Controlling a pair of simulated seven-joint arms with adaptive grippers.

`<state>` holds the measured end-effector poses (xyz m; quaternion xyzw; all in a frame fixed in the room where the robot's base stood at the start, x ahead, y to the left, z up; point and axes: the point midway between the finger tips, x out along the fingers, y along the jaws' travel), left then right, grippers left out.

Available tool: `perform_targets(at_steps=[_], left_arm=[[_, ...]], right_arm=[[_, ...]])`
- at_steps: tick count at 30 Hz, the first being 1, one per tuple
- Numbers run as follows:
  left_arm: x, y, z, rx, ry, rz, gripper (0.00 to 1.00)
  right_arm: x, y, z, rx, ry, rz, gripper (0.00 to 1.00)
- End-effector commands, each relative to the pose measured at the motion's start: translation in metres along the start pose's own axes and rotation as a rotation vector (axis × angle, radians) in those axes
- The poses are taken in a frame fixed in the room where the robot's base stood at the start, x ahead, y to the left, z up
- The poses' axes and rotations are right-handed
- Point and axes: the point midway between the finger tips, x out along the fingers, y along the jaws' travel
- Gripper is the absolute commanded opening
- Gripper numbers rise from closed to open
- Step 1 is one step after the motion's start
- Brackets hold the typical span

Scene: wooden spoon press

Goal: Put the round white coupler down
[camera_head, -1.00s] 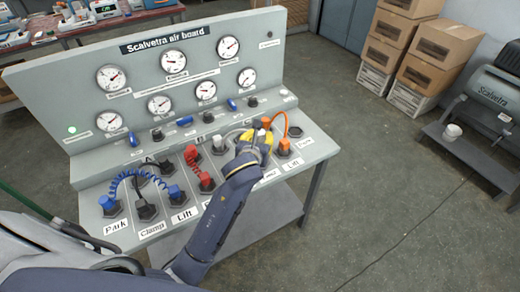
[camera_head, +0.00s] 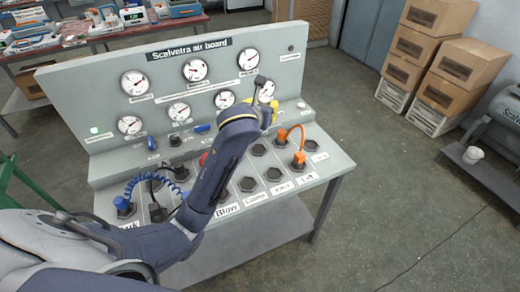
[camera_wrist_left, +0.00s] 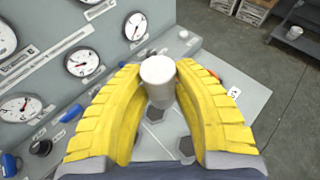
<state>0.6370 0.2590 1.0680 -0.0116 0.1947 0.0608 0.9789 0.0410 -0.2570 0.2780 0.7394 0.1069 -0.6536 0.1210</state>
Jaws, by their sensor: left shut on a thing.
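The round white coupler (camera_wrist_left: 158,78) is upright between the yellow fingers of my left gripper (camera_wrist_left: 160,90) in the left wrist view. The fingers are shut on its sides. In the head view my left gripper (camera_head: 262,108) is raised above the air board, in front of the lower right gauges. Dark hexagonal sockets (camera_head: 247,184) on the sloped panel below it are empty. The white coupler's hose cannot be made out. My right gripper is not in view.
An orange coupler (camera_head: 298,160) with an arched hose sits at the panel's right. A blue coupler (camera_head: 123,205) with a coiled hose sits at the left. My left arm hides much of the panel's middle. Gauges (camera_head: 194,70) line the upright board (camera_head: 105,110).

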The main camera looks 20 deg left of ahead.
Motion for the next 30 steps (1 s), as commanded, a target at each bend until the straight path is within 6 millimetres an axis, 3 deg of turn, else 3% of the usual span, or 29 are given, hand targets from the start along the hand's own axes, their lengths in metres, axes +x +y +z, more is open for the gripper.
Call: perform_targets(at_steps=[6, 15, 23, 30], left_arm=[[0.026, 0.029, 0.012, 0.014, -0.001, -0.014, 0.0], [0.051, 0.052, 0.01, 0.017, 0.001, -0.034, 0.0], [0.064, 0.041, -0.007, 0.022, 0.001, -0.058, 0.0], [0.081, 0.039, -0.051, 0.018, 0.005, -0.055, 0.0]], right_arm=[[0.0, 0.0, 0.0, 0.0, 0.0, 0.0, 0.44], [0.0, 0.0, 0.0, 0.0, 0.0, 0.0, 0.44], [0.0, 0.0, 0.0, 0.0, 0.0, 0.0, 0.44], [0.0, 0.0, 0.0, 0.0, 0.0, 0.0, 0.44]])
